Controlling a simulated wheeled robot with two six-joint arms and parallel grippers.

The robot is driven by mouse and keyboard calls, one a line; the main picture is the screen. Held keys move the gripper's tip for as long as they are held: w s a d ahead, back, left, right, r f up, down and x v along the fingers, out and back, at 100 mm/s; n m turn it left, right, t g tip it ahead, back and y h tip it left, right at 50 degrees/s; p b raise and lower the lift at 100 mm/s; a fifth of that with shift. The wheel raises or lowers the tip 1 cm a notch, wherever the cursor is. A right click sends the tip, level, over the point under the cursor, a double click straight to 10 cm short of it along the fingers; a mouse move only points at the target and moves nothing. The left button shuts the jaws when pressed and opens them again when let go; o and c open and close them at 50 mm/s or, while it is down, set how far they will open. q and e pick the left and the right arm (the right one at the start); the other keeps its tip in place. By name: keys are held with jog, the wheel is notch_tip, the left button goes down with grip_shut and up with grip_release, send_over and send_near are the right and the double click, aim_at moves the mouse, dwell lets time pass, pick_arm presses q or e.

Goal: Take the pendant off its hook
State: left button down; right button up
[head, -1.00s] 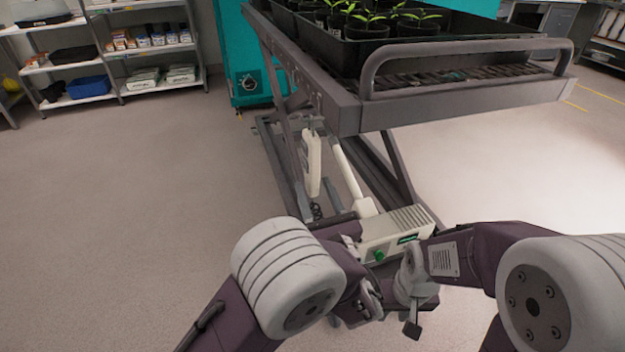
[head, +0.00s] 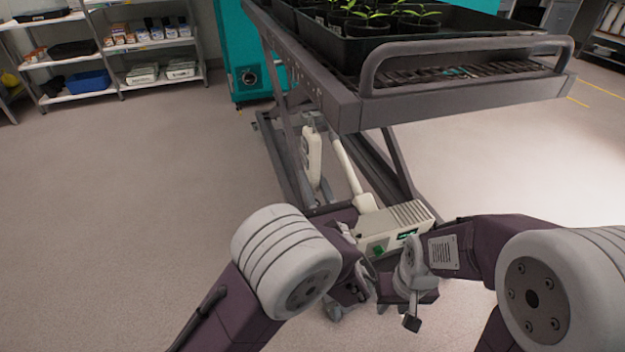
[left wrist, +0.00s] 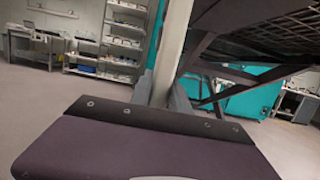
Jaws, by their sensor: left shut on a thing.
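The pendant (head: 312,155) is a slim white handset beside the lift table's near left leg. Its top is close to a grey bracket under the platform; whether it still touches the hook there I cannot tell. My left gripper (head: 317,192) is shut on the pendant's lower part, with grey fingers at its sides.
The lift table (head: 460,90) carries a black tray (head: 440,48) of seedlings above the pendant. A white control box (head: 395,228) with a green knob and a white cylinder (head: 348,165) stand close right. Shelves (head: 110,60) stand far left; floor left is clear.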

pick_arm(q)
jog(key=shift+r, duration=0.15)
jog(key=shift+r+p, duration=0.95)
jog(key=shift+p, duration=0.15)
jog(key=shift+a, duration=0.2)
jog(key=shift+s+a+f, duration=0.1)
jog(key=shift+s+a, duration=0.1)
jog(key=shift+a, duration=0.25)
jog(key=shift+s+a, duration=0.15)
jog(key=shift+a, duration=0.3)
jog(key=shift+s+a, duration=0.2)
jog(key=shift+a, duration=0.35)
jog(key=shift+s+a, duration=0.15)
jog(key=shift+a, duration=0.35)
